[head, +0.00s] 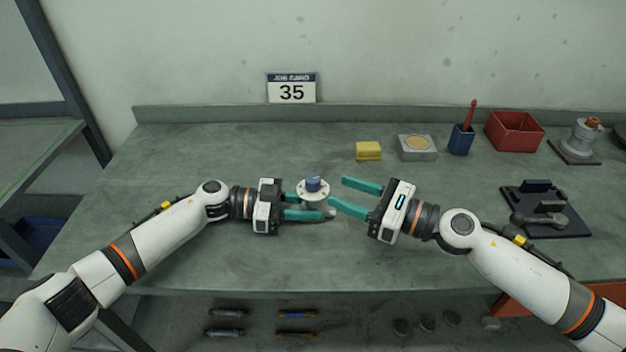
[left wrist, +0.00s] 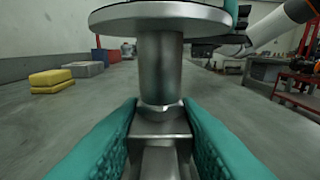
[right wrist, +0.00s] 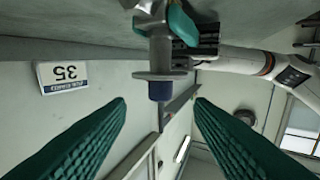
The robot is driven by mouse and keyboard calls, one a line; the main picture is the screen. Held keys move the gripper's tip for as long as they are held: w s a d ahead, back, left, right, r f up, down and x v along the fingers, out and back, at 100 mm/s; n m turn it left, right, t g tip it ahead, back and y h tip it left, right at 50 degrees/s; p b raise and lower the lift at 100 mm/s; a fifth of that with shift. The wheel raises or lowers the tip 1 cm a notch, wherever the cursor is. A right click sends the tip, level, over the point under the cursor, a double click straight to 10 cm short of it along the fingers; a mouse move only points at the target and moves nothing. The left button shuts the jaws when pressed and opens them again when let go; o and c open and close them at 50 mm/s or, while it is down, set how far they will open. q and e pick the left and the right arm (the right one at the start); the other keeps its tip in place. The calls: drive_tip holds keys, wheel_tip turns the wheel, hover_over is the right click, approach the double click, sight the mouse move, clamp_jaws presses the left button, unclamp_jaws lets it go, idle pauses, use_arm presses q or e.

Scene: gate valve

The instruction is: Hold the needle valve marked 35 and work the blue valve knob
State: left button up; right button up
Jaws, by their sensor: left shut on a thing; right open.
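The needle valve is a grey metal body with a round flange (head: 313,190) and a blue knob (head: 313,183) on top, in the middle of the bench. My left gripper (head: 310,207) is shut on the valve's lower body; the left wrist view shows its teal fingers on both sides of the square metal block (left wrist: 160,140). My right gripper (head: 339,190) is open, its fingers just right of the valve. In the right wrist view the blue knob (right wrist: 160,91) shows between and beyond the open fingers, apart from them. The job card reading 35 (head: 291,88) stands at the back wall.
On the bench at the back right are a yellow block (head: 368,151), a grey box with a round top (head: 417,148), a blue cup with a red tool (head: 461,139) and a red bin (head: 514,131). A dark fixture (head: 545,210) lies at right. The bench front is clear.

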sight(320, 184)
drive_tip(key=x, duration=0.7)
drive_tip(key=shift+w+a, duration=0.1)
drive_tip(key=shift+a, duration=0.15)
drive_tip(key=shift+c, duration=0.6)
drive_tip(key=c, duration=0.9)
